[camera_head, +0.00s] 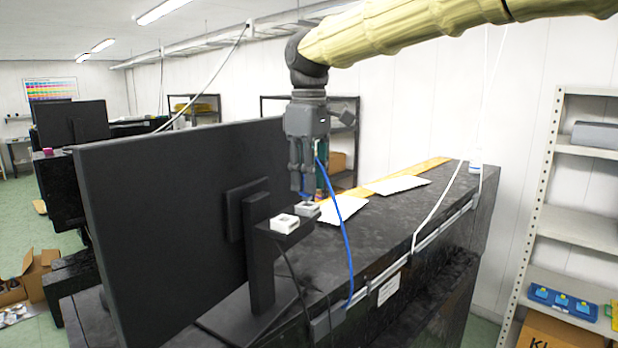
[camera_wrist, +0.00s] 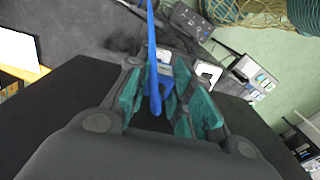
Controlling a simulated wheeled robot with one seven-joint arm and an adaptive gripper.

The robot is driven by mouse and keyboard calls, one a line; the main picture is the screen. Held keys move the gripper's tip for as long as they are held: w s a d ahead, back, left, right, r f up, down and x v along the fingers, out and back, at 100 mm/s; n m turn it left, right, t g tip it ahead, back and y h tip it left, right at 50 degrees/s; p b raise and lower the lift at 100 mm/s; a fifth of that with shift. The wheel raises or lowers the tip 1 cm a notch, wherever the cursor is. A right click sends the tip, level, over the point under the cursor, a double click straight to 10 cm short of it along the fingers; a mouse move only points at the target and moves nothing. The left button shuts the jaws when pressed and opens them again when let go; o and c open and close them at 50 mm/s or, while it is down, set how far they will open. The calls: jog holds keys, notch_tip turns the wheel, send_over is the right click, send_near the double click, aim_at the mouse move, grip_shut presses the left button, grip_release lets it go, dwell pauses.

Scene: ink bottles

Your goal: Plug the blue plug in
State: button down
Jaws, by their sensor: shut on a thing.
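My gripper (camera_head: 308,190) points down over the dark desk and is shut on the blue plug (camera_wrist: 157,88). The plug shows between the teal finger pads in the wrist view; its tip cannot be made out. Its blue cable (camera_head: 343,236) hangs from the gripper to the desk's front edge in the head view. Two white sockets sit on a dark bracket beside the monitor stand: a nearer one (camera_head: 284,223) and a farther one (camera_head: 306,209). The fingertips are just above the farther one; whether plug and socket touch cannot be told. A white socket also shows past the fingers in the wrist view (camera_wrist: 207,73).
A large black monitor (camera_head: 180,230) stands left of my gripper, close to it. White paper sheets (camera_head: 396,185) lie on the desk (camera_head: 400,217) to the right. A white cable (camera_head: 437,222) crosses the desk. A shelf (camera_head: 575,230) stands at the far right.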

jog(key=shift+w+f, duration=0.2)
jog(key=shift+w, duration=0.15)
jog(key=shift+s+r, duration=0.25)
jog(key=shift+s, duration=0.35)
jog(key=shift+w+f, duration=0.1)
jog(key=shift+w, duration=0.1)
jog(key=shift+w+f, duration=0.25)
jog(key=shift+w, duration=0.2)
dwell(0.4)
jog(key=shift+f, duration=0.85)
dwell(1.8)
jog(key=c, duration=0.7)
grip_release()
jog(key=shift+r, duration=0.1)
